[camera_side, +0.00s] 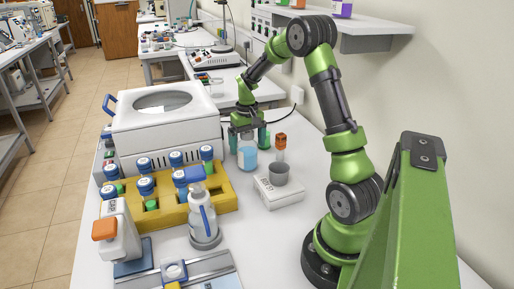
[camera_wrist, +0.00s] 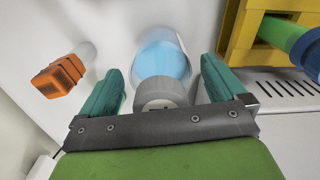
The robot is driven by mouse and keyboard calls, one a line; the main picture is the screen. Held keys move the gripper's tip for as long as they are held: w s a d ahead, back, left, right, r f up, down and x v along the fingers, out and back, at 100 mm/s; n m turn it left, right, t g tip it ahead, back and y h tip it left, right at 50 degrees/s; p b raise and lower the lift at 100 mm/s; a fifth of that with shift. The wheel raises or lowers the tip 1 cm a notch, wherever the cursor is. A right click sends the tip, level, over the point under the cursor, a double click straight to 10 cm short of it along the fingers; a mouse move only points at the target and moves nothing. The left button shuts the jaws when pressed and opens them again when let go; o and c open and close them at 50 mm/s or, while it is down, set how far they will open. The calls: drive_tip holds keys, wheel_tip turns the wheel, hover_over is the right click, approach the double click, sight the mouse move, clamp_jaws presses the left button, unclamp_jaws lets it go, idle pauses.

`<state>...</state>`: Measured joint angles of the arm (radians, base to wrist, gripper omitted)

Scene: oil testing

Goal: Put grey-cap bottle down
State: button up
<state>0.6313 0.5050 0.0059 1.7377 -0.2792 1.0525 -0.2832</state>
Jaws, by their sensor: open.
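The grey-cap bottle shows its round grey cap (camera_wrist: 160,92) in the wrist view, between my two teal fingers, with a visible gap on each side. The open fingers also show in the wrist view (camera_wrist: 163,70).

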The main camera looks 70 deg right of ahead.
wheel_tip(320, 180, up, 12)
drive_tip(key=shift+f, duration=0.25)
drive_tip(key=s+a+r+n+t, duration=0.1)
drive_tip(key=s+a+r+t, duration=0.25)
drive_tip(key=a, duration=0.75)
drive_tip(key=s+a+r+n+t, duration=0.1)
drive_tip(key=s+a+r+t, duration=0.2)
drive_tip(key=a, duration=0.9)
drive_tip(key=s+a+n+y, duration=0.1)
drive_tip(key=s+a+y, duration=0.1)
drive_tip(key=s+a, duration=0.3)
drive_tip(key=shift+a+f+t, duration=0.35)
drive_tip(key=shift+f, duration=0.1)
